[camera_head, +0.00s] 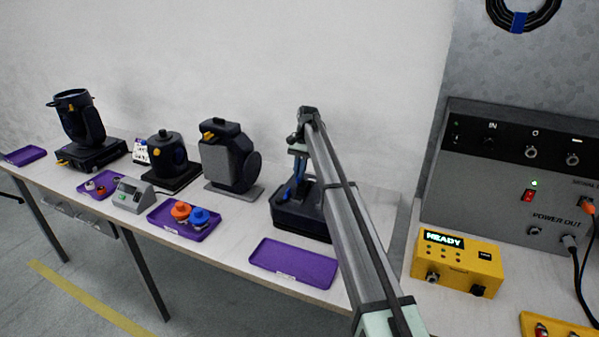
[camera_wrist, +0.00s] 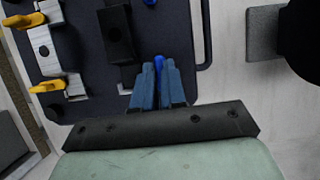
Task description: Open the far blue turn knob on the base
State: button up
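The base (camera_wrist: 90,60) is a dark navy plate. In the head view the base (camera_head: 303,219) stands on the table under my gripper. One blue turn knob (camera_wrist: 159,63) shows between my fingertips in the wrist view. Another blue knob (camera_wrist: 150,2) is cut off at the top edge. My gripper (camera_wrist: 159,72) has two blue fingers close together, one on each side of the nearer knob, with almost no gap. The fingers look shut on it and partly hide it. In the head view my gripper (camera_head: 297,190) points down at the base, and the knobs cannot be made out.
Two yellow levers (camera_wrist: 47,87) sit at the base's left in the wrist view. A dark device on a grey plate (camera_head: 232,190) stands left of the base. An empty purple tray (camera_head: 292,265) lies in front. A yellow box (camera_head: 457,262) stands to the right.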

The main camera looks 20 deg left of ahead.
jog(key=o, duration=0.4)
jog(key=shift+m, duration=0.3)
